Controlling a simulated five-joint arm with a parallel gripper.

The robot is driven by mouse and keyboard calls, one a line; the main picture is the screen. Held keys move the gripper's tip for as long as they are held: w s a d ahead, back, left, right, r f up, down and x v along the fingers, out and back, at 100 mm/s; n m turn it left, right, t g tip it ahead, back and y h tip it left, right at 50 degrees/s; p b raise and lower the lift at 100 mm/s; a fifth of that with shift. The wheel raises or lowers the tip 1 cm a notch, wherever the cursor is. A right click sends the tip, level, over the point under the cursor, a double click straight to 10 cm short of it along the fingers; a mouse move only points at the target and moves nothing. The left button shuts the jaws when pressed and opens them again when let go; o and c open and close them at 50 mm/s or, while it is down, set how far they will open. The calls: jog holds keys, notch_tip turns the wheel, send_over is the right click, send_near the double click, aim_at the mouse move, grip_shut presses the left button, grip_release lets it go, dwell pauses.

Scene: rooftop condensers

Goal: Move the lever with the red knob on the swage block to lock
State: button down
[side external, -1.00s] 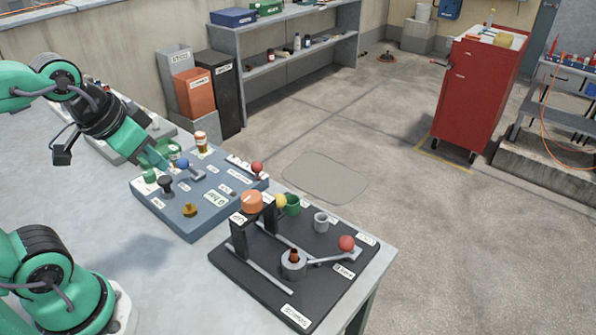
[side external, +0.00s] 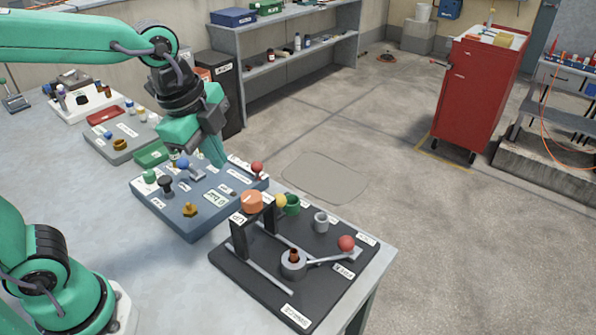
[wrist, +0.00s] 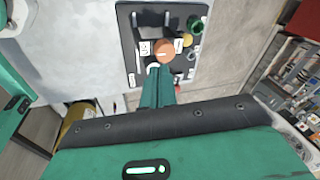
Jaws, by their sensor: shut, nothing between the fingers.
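The swage block is a black board (side external: 232,272) at the front right of the table in the side view. Its lever (side external: 325,260) is a grey bar from the copper-topped cup (side external: 293,265), with a red knob (side external: 346,243) at its outer end. The bar's end lies between a label reading lock (side external: 367,238) and a lower label (side external: 343,270). My gripper (side external: 218,158) is shut and empty, above the back of the blue-grey block, apart from the lever. In the wrist view the shut fingers (wrist: 157,72) point towards the board (wrist: 126,22); I cannot make out its lever there.
The black board also carries an orange knob (side external: 252,201) on a black frame, a yellow ball (side external: 280,201), a green cup (side external: 292,205) and a grey cup (side external: 321,222). The blue-grey block (side external: 180,221) has another red knob (side external: 257,167). The table edge is just right of the board.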

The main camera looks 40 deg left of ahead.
aim_at(349, 247)
jog(key=w+d+f+m+g, duration=0.1)
jog(key=d+f+m, duration=0.3)
jog(key=d+m, duration=0.5)
jog(key=w+d+f+m+g+y, duration=0.1)
jog(key=w+d+f+m, duration=0.3)
jog(key=d+m, duration=0.6)
jog(key=shift+d+f+m+g, duration=0.25)
jog(key=shift+m+g, duration=0.45)
jog(key=shift+m, duration=1.4)
jog(key=shift+w+a+f, duration=0.1)
jog(key=shift+f, duration=0.05)
jog(key=f, duration=0.9)
jog(key=shift+a+f, duration=0.1)
jog(key=shift+a, duration=0.2)
jog(key=shift+w+f, duration=0.25)
jog(key=shift+w+d+r, duration=0.2)
jog(key=shift+w+r, duration=0.15)
jog(key=shift+w, duration=0.45)
jog(key=shift+w+d+r, duration=0.15)
jog(key=shift+w+r, duration=0.15)
jog(key=shift+w, duration=0.5)
